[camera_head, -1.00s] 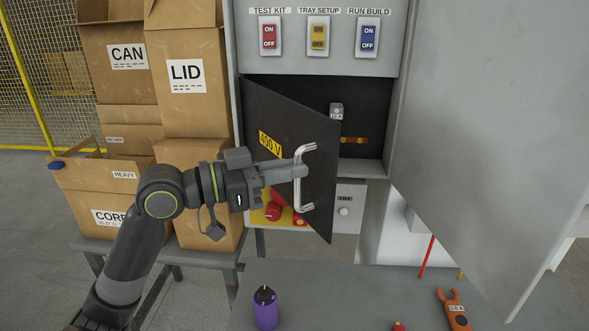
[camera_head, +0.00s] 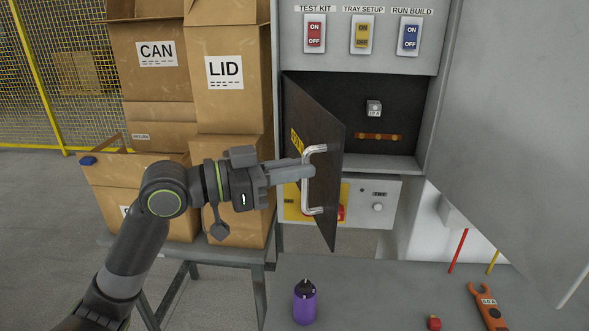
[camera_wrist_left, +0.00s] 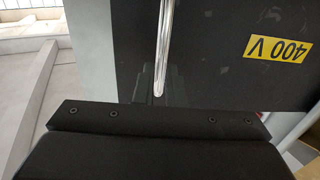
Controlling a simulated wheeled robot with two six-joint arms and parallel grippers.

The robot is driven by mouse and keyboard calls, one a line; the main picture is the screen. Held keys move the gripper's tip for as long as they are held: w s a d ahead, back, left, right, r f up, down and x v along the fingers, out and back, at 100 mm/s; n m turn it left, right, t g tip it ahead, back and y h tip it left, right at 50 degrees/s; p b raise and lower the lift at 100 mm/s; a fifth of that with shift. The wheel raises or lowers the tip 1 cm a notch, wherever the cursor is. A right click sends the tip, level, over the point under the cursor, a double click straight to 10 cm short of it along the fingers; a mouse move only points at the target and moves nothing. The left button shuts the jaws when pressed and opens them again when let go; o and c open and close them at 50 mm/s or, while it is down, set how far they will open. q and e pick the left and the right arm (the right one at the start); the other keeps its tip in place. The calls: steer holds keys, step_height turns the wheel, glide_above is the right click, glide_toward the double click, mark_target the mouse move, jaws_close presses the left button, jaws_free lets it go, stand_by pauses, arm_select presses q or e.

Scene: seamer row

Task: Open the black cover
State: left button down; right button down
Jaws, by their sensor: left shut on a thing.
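The black cover (camera_head: 318,150) is a dark hinged panel with a yellow 400 V label, standing well ajar in front of the cabinet's dark recess. Its hinge side is on the left. A silver bar handle (camera_head: 315,204) is on its outer face. My left gripper (camera_head: 306,173) is shut on this handle. In the left wrist view the handle (camera_wrist_left: 165,45) runs down to the dark gripper, and the cover (camera_wrist_left: 215,60) with its label fills the upper right. The recess behind the cover shows a small grey block (camera_head: 374,108) and a copper-coloured bar (camera_head: 379,137). My right gripper is not in view.
Cardboard boxes (camera_head: 228,120) are stacked left of the cabinet. Red, yellow and blue switches (camera_head: 362,35) sit above the recess. A large grey door (camera_head: 510,120) stands open at right. A purple bottle (camera_head: 305,304) and an orange clamp tool (camera_head: 488,307) are on the grey table (camera_head: 375,290).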

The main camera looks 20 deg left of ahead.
arm_select(q)
steer(key=shift+w+a+r, duration=0.1)
steer(key=shift+w+r, duration=0.15)
steer(key=shift+r, duration=0.05)
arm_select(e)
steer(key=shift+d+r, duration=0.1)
arm_select(q)
steer(key=c, duration=1.7)
jaws_free()
steer(key=shift+w+a, duration=0.1)
steer(key=shift+c, duration=0.2)
steer(key=shift+o, duration=1.3)
steer(key=shift+w+a+f, duration=0.25)
steer(key=shift+w+f, duration=0.05)
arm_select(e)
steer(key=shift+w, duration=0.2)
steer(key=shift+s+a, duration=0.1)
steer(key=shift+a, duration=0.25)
arm_select(q)
steer(key=shift+f, duration=0.1)
